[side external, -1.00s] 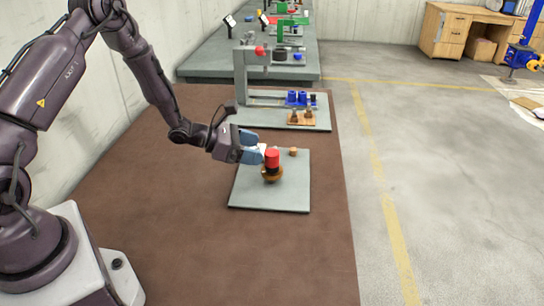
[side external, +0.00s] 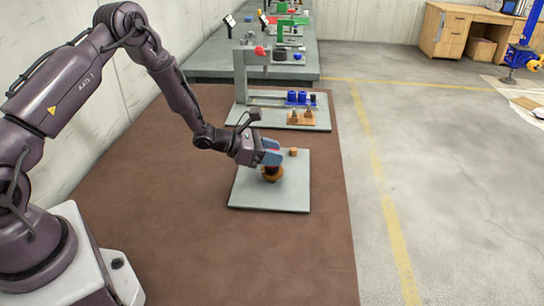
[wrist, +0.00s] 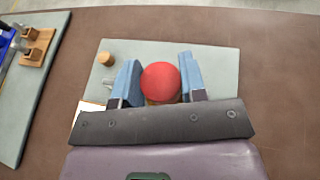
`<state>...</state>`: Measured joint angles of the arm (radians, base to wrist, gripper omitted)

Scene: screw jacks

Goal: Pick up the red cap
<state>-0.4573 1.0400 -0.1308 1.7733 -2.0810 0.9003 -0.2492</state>
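The red cap (wrist: 161,82) shows in the wrist view as a round red top between the two blue fingers of my gripper (wrist: 158,82). The fingers stand apart, with a small gap on each side of the cap. In the side view my gripper (side external: 271,155) is level with the cap and hides most of it. Below it is the orange-brown round base (side external: 272,174), on a grey plate (side external: 246,195). In the wrist view the base is almost wholly hidden under the cap.
A small wooden cylinder (side external: 293,152) stands on the plate behind my gripper; it also shows in the wrist view (wrist: 107,59). Farther back is a second grey board (side external: 265,119) with a grey frame, blue parts and a brown block. The brown table is clear in front.

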